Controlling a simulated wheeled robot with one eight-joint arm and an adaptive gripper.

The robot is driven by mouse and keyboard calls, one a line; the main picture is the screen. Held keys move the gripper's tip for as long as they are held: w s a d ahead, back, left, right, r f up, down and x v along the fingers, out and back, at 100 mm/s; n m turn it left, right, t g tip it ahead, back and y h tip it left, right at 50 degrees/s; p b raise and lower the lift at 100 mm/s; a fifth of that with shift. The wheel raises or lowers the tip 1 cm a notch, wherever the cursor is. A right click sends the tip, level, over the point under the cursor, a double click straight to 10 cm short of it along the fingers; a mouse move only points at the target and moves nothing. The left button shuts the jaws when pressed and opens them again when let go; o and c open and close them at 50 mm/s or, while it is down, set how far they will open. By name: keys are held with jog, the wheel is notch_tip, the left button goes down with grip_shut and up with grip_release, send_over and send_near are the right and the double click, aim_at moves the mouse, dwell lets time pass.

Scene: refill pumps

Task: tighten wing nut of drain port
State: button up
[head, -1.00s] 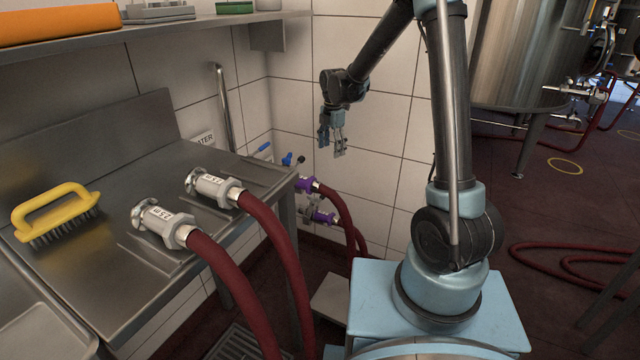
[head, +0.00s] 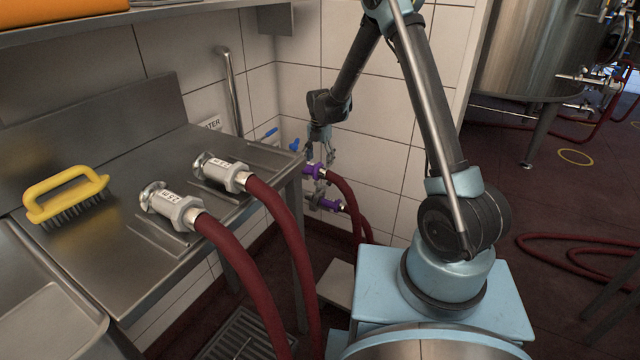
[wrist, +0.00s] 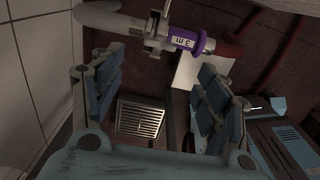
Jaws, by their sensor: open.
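Two purple hose fittings, an upper one (head: 313,171) and a lower one (head: 328,205), sit on ports at the tiled wall beyond the steel bench. I cannot tell from labels which is the drain port. My gripper (head: 319,158) is open and empty, pointing down just above the upper fitting. In the wrist view a labelled purple fitting (wrist: 186,40) lies ahead of the open fingers, joined by a metal clamp (wrist: 155,30) to a pale curved pipe (wrist: 100,17). A small metal piece, perhaps the wing nut (wrist: 155,45), shows on the clamp between the finger lines.
Red hoses (head: 345,190) run down from the fittings. The steel bench (head: 140,270) at left holds two hose couplings (head: 172,207) and a yellow brush (head: 66,195). Blue-handled valves (head: 265,134) sit near the bench's far end. A floor drain grate (wrist: 140,118) lies below.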

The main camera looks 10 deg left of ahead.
aim_at(320, 183)
notch_tip(320, 183, down, 12)
jog(key=shift+r, duration=0.25)
dwell(0.3)
jog(key=shift+c, duration=0.5)
jog(key=c, duration=1)
